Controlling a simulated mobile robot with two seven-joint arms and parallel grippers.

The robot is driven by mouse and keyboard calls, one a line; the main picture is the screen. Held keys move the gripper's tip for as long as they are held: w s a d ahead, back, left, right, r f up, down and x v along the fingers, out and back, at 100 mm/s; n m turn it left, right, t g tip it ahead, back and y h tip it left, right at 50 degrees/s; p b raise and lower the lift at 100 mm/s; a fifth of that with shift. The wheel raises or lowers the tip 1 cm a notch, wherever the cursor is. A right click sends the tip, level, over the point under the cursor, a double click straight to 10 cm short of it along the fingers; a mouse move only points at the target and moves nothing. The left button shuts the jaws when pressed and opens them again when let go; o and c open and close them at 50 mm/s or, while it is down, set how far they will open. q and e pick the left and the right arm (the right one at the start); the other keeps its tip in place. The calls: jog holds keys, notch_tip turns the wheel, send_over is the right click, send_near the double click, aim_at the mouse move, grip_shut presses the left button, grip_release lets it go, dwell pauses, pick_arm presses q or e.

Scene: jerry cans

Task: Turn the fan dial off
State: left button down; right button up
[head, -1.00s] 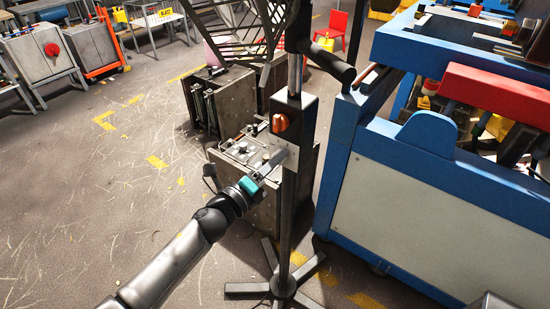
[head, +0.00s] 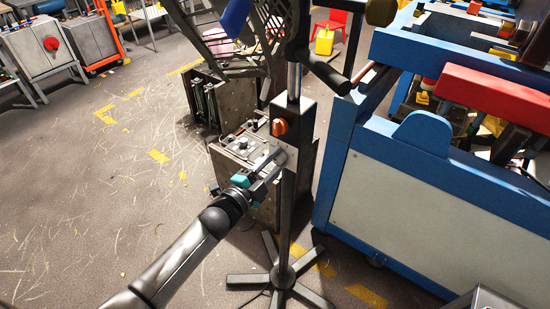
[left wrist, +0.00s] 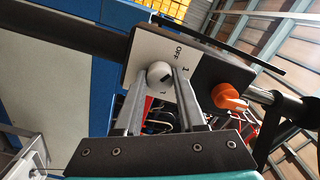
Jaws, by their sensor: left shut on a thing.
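The fan stands on a grey post (head: 287,220) with a dark control box (head: 297,125). In the head view the left gripper (head: 272,165) reaches the post's plate, and the dial is hidden. An orange knob (head: 280,127) is on the box, beside the dial in the wrist view (left wrist: 230,97). My right gripper is out of view.
Grey metal cases (head: 232,152) stand behind the post. A blue-framed machine (head: 400,195) stands close on the right. The fan's splayed foot (head: 283,281) is on the floor. Open floor (head: 80,190) lies to the left.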

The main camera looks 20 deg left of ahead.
pick_arm(q)
jog(key=shift+n+p, duration=0.35)
jog(key=shift+n, duration=0.85)
jog(key=c, duration=0.5)
grip_release()
jog(key=v, duration=1.5)
jog(key=shift+s, duration=0.15)
jog(key=shift+a, duration=0.1)
